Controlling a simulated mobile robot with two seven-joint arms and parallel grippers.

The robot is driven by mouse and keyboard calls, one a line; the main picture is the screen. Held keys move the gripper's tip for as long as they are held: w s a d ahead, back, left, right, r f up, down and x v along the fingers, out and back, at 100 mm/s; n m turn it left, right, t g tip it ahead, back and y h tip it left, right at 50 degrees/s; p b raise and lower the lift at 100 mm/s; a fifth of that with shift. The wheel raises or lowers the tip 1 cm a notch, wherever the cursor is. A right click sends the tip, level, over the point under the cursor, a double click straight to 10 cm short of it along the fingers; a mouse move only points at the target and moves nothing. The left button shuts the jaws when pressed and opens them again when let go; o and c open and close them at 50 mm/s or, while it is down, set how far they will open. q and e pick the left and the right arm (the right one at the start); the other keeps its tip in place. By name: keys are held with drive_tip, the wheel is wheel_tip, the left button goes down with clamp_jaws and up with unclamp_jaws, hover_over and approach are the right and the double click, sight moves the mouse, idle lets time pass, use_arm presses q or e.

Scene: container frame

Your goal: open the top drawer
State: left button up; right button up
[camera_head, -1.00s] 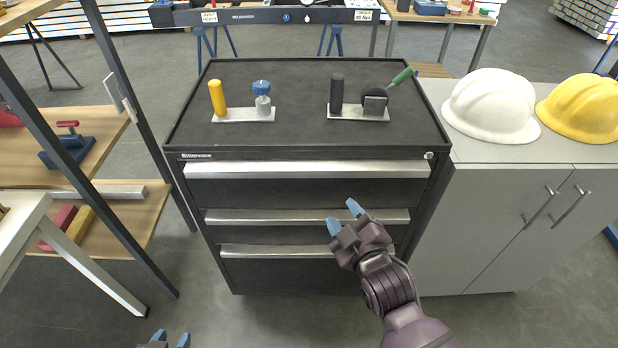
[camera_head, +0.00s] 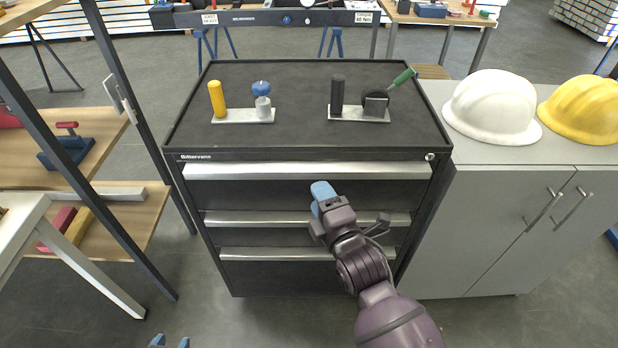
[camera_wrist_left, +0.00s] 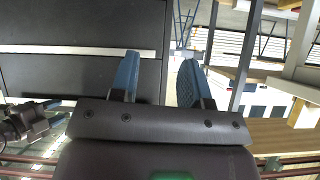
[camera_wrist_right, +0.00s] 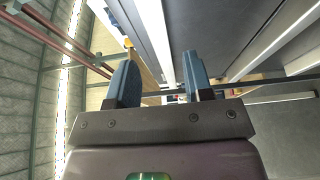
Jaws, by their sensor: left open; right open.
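A black drawer cabinet (camera_head: 300,148) stands ahead with three drawers, all closed. The top drawer has a long silver handle strip (camera_head: 306,171) along its upper edge. My right gripper (camera_head: 320,198) is in front of the top drawer's face, below that strip, with its blue fingers seen one nearly behind the other. In the right wrist view the right gripper (camera_wrist_right: 160,85) is open and empty, with a silver strip just beyond its fingers. My left gripper (camera_head: 170,342) is low at the bottom edge. In the left wrist view it (camera_wrist_left: 158,82) is open and empty beside the cabinet.
Tool holders (camera_head: 243,115) with yellow, blue, black and green-handled items stand on the cabinet top. A grey cupboard (camera_head: 500,225) with a white helmet (camera_head: 490,108) and a yellow helmet (camera_head: 583,110) adjoins on the right. A shelf rack (camera_head: 110,215) stands left.

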sight(308, 177)
drive_tip(key=x, duration=0.6)
drive_tip(key=shift+w+a+b, duration=0.1)
drive_tip(key=shift+w+b, duration=0.15)
drive_tip(key=shift+b, duration=0.15)
drive_tip(key=shift+f, duration=0.1)
clamp_jaws()
